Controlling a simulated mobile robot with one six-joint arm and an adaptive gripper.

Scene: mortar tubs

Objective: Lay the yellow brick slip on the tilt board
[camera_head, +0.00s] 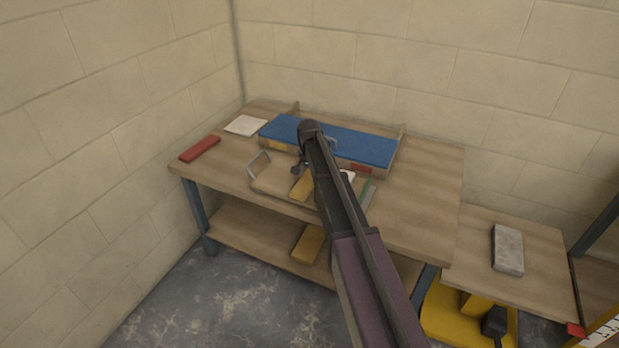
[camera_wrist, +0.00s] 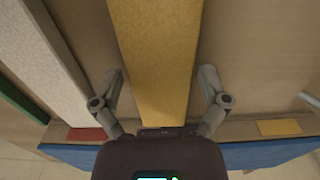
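The yellow brick slip (camera_head: 302,187) lies in a shallow wooden tray (camera_head: 268,182) on the workbench, partly hidden by my arm. In the wrist view the yellow slip (camera_wrist: 158,60) runs lengthwise between my fingers. My gripper (camera_wrist: 161,74) is open, one finger on each side of the slip, with a gap at both sides. In the head view my gripper (camera_head: 301,168) is small and dark over the tray. The tilt board (camera_head: 365,145) has a blue top and stands behind the tray. Its front edge carries a yellow patch (camera_wrist: 280,127) and a red patch (camera_wrist: 86,134).
A white slip (camera_wrist: 50,60) and a green slip (camera_wrist: 18,98) lie beside the yellow one. A red slip (camera_head: 200,149) and a pale square (camera_head: 245,125) lie on the bench's left. A yellow block (camera_head: 308,243) sits on the lower shelf. The bench's right end is clear.

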